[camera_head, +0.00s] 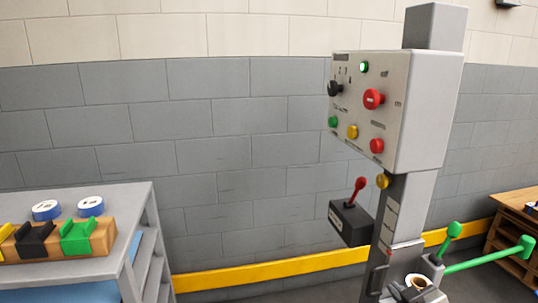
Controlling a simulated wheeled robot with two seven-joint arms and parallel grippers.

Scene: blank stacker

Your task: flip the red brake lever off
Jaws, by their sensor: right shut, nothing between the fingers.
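The red brake lever (358,187) has a round red knob on a short stalk. It rises from a dark box (350,223) with a pale label, mounted at the left of the grey machine column (408,205). The lever stands up, tilted slightly to the right. My right gripper (410,292) shows only in part at the bottom edge, low in front of the column's foot. It is shut and empty, well below the lever and apart from it. My left gripper is not in view.
A control panel (420,110) with several coloured buttons sits above the lever. Green levers (490,255) stick out at the lower right. A grey shelf (145,225) with coloured blocks and tape rolls stands at the left. The space between shelf and lever box is free.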

